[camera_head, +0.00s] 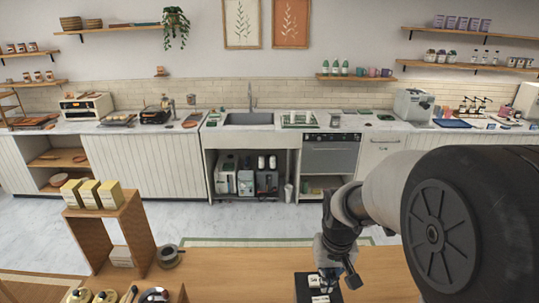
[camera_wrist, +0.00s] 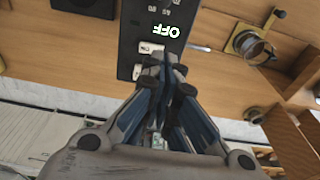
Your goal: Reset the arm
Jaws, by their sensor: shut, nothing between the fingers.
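My gripper (camera_wrist: 160,62) is shut and empty. In the wrist view its fingertips are over the lower end of a black device with white buttons and a lit "OFF" display (camera_wrist: 170,29); I cannot tell whether they touch it. In the head view my arm comes in from the right and points down at the same black device (camera_head: 304,284) on the wooden counter (camera_head: 225,272). My gripper (camera_head: 328,283) partly covers the device there.
A wooden shelf stand (camera_head: 137,222) with yellow boxes (camera_head: 92,194) rises at the left of the counter. A round metal holder (camera_head: 169,256) stands beside it. A metal ring holder (camera_wrist: 247,44) is right of the device in the wrist view. The counter between stand and device is mostly clear.

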